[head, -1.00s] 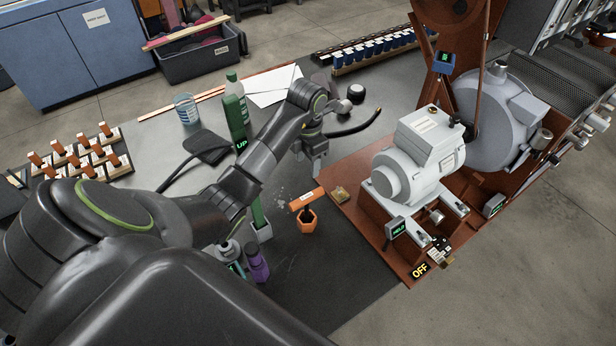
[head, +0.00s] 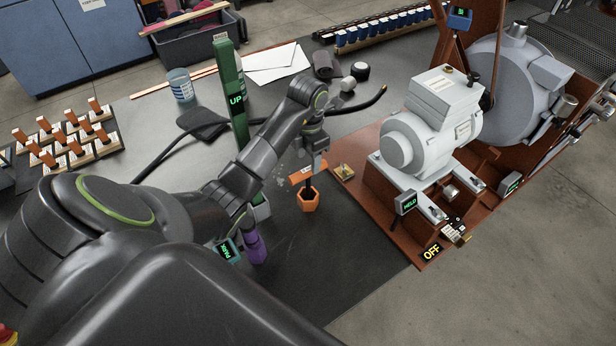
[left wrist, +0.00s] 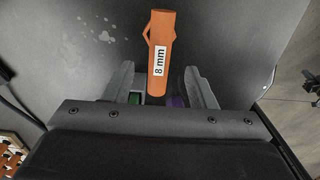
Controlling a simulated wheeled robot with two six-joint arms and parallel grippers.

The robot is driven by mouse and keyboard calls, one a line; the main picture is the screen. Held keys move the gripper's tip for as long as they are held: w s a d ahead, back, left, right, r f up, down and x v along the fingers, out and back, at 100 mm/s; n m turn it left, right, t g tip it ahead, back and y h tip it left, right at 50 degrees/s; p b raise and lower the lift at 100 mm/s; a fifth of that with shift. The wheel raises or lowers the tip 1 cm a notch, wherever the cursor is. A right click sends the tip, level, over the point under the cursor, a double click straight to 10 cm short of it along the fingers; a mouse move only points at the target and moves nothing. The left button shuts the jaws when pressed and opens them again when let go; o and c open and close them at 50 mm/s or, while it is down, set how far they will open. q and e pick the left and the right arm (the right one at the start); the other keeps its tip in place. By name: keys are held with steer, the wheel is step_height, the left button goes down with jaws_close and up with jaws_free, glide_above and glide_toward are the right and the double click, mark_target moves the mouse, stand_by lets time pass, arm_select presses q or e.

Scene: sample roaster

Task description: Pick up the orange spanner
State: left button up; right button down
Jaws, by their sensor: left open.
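The orange spanner (head: 301,174) stands on the dark bench top, its crosswise orange handle above a dark stem and an orange hexagonal foot (head: 308,201). In the left wrist view its handle (left wrist: 161,35) carries a white "8 mm" label. My left gripper (head: 318,166) is open, just above and beside the right end of the handle in the head view. In the left wrist view the handle's near end lies between the two spread fingers (left wrist: 158,72), with gaps on both sides. Contact cannot be seen. My right gripper is not in view.
A green post (head: 229,85) marked "UP" and a purple bottle (head: 255,246) are left of the spanner. The bench front is clear.

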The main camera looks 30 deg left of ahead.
mark_target(308, 169)
arm_select(q)
steer(key=shift+f+b, duration=0.45)
steer(key=shift+f, duration=0.45)
steer(key=shift+f+b, duration=0.45)
steer(key=shift+f, duration=2.1)
jaws_close()
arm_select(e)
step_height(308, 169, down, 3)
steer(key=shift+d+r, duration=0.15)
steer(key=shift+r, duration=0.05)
